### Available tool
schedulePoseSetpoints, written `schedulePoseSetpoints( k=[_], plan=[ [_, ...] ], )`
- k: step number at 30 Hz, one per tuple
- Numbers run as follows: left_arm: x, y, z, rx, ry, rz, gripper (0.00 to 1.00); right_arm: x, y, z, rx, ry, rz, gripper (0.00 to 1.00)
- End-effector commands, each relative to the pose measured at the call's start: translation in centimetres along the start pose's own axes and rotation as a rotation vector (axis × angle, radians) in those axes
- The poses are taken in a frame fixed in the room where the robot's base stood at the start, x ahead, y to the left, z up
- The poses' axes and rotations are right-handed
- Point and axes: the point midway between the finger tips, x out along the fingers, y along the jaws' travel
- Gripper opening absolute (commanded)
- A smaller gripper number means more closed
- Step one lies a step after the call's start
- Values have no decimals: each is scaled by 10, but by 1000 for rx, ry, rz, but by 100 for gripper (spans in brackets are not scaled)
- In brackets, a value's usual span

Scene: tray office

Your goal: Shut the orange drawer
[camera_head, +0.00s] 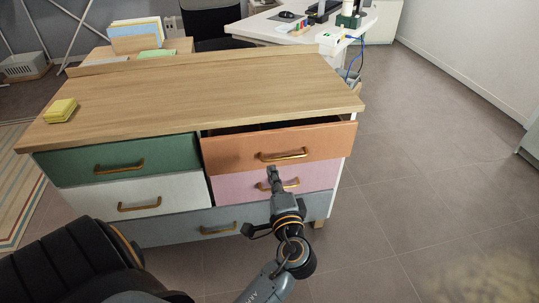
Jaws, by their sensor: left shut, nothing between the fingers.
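The orange drawer (232,152) is at the upper right of the dresser (200,84). It stands partly pulled out, with a dark gap showing between its front and the wooden top. Its brass handle (283,155) runs across the middle of its front. My left gripper (271,172) is shut and empty. In the picture its tip lies just below the orange drawer's handle, over the pink drawer (234,187). I cannot tell whether it touches anything. My right gripper is not in view.
The green drawer (75,165), white drawer (95,200) and grey drawer (175,230) appear closed. A yellow block (60,110) lies on the top's left end. A white desk (262,24) stands behind. The floor (430,180) on the right is clear.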

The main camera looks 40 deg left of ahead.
Motion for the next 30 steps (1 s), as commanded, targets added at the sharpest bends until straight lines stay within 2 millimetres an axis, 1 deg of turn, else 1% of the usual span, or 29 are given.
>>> schedulePoseSetpoints(
  k=[5,12,15,18,24,30],
  plan=[
    [33,-1,-1,2,2,-5,0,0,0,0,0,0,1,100],
    [85,-1,-1,2,2,-4,0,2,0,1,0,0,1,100],
    [103,0,-2,2,4,-4,0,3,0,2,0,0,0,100],
    [117,0,-1,3,4,-3,0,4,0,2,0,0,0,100],
    [131,0,-2,3,5,-1,0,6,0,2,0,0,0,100],
    [132,0,-2,2,5,0,0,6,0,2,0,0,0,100]
  ],
)
